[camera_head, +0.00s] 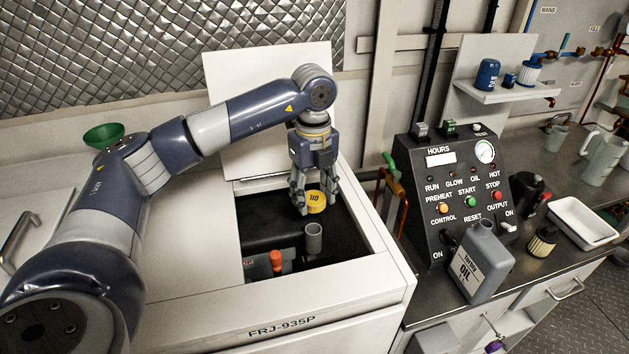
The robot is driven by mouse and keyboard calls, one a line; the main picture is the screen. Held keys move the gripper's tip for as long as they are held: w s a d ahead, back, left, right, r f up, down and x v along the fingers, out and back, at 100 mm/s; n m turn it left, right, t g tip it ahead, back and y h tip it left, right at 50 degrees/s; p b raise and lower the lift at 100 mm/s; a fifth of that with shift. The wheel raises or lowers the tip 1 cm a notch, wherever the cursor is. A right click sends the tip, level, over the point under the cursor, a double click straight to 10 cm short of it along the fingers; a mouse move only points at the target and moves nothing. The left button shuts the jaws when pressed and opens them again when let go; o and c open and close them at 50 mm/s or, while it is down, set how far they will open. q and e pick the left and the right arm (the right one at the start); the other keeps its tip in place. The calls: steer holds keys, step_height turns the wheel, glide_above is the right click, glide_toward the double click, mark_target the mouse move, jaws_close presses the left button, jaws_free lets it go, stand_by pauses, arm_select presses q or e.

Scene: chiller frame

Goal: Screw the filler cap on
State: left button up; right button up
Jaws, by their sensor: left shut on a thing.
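My left gripper (317,203) points down over the open bay and is shut on the yellow filler cap (315,200), which carries dark lettering. The grey filler neck (313,237) stands up inside the bay, just below and in front of the cap in the picture. Its top looks open, and the cap appears apart from it. The exact height of the cap over the neck is hard to judge. My right gripper is not in view.
An orange-red handle (276,260) stands left of the neck. The white cabinet top (330,290) rims the bay, with a raised lid (270,110) behind. A control panel (460,190) and oil can (477,265) stand right. A green funnel (103,135) sits far left.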

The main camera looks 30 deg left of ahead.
mark_target(313, 202)
arm_select(q)
steer(key=shift+s+d+r, duration=0.15)
steer(key=shift+s+r, duration=0.05)
steer(key=shift+s, duration=0.05)
steer(key=shift+s+d+r, duration=0.15)
steer(key=shift+s+d, duration=0.05)
steer(key=shift+s, duration=0.1)
steer(key=shift+w+a+f, duration=0.1)
steer(key=shift+f, duration=0.2)
steer(key=shift+w+f+b, duration=0.1)
steer(key=shift+f+b, duration=0.2)
steer(key=shift+b, duration=0.05)
step_height(313, 202, down, 2)
steer(key=shift+f+b, duration=0.1)
steer(key=shift+b, duration=0.75)
steer(key=shift+f+b, duration=0.55)
steer(key=shift+f, duration=0.3)
steer(key=shift+f+b, duration=0.45)
steer(key=shift+f, duration=0.25)
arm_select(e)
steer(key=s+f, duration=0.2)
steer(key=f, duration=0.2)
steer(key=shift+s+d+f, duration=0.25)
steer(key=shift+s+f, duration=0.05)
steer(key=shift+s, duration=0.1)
